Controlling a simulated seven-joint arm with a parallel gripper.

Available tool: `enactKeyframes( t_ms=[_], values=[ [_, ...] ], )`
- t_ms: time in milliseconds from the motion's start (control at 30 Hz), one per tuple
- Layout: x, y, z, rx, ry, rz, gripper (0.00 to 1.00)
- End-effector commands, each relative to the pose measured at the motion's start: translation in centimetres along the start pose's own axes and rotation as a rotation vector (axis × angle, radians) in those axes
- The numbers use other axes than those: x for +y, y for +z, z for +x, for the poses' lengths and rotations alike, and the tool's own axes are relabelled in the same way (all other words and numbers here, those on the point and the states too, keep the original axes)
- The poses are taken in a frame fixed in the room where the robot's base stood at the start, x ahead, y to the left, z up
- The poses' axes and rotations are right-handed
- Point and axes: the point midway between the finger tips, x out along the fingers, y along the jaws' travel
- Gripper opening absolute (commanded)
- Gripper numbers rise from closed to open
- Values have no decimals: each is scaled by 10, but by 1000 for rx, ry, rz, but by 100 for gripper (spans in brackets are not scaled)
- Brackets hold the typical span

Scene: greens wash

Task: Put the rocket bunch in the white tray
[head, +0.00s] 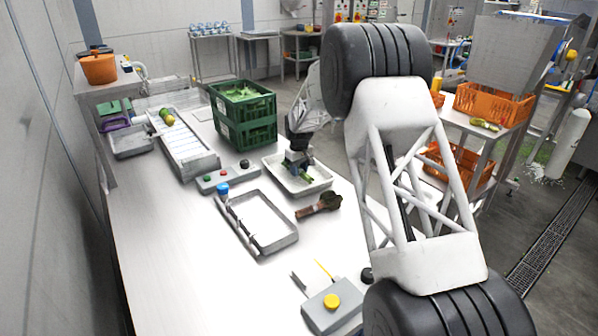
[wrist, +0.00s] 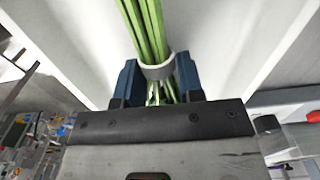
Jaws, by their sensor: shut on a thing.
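The rocket bunch (wrist: 146,28) shows in the wrist view as long green stems held by a pale band. My gripper (wrist: 159,78) has its two blue fingers on either side of the stems, just at the band, and is shut on them. In the head view my gripper (head: 298,160) is over the white tray (head: 275,173), with a bit of the green bunch (head: 306,177) showing beneath it. Pale, tray-like walls show behind the stems in the wrist view. I cannot tell whether the bunch touches the tray floor; its leaves are mostly hidden.
Green crates (head: 243,115) stand behind the white tray. A grey metal tray (head: 290,238) and a dark brown object (head: 318,206) lie in front of it. A button box (head: 222,180) is to its left. The table's front left is clear.

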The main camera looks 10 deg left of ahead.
Motion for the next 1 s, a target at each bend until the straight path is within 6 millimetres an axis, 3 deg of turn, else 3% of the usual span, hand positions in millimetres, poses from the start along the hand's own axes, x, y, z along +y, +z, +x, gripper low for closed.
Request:
enactKeyframes(
  t_ms=[567, 600, 733, 1000],
  values=[
    [0, 0, 10, 1, 1, 0, 7],
    [0, 0, 10, 1, 1, 0, 41],
    [0, 0, 10, 1, 1, 0, 61],
    [0, 0, 10, 1, 0, 0, 61]
  ],
)
